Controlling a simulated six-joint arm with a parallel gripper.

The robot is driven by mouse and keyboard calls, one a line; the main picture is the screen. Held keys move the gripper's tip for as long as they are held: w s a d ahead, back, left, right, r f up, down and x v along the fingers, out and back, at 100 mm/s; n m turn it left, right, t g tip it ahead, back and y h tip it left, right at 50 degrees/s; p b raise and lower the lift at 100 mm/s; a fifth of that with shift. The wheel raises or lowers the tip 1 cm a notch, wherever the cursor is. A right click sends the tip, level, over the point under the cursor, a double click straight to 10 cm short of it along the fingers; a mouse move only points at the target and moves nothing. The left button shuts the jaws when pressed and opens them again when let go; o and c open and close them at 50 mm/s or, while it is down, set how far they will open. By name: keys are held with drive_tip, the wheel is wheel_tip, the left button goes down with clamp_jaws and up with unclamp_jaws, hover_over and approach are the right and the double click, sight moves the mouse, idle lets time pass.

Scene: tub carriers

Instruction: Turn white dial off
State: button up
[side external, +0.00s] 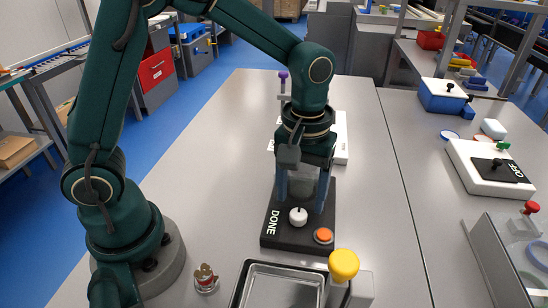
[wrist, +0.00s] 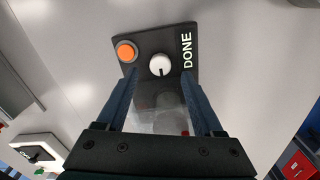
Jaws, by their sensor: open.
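The white dial (side external: 298,216) sits on a black board (side external: 275,241) marked DONE, beside an orange button (side external: 323,235). In the wrist view the white dial (wrist: 160,64) has a dark line pointing toward my gripper, and the orange button (wrist: 126,51) is to its left. My gripper (side external: 301,202) is open and empty above the black board, its fingers pointing down. In the wrist view its fingertips (wrist: 158,78) lie to either side of the dial's near edge. I cannot tell whether they touch it. A greyish clear block (wrist: 155,119) shows between the fingers.
A small jar (side external: 205,279) is at front left. A white box with an OFF panel (side external: 497,171) is on the right table. The table left of the board is clear.

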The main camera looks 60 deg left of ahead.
sight(298, 213)
drive_tip(key=shift+f, duration=1.85)
clamp_jaws()
drive_tip(key=shift+m, duration=2.3)
unclamp_jaws()
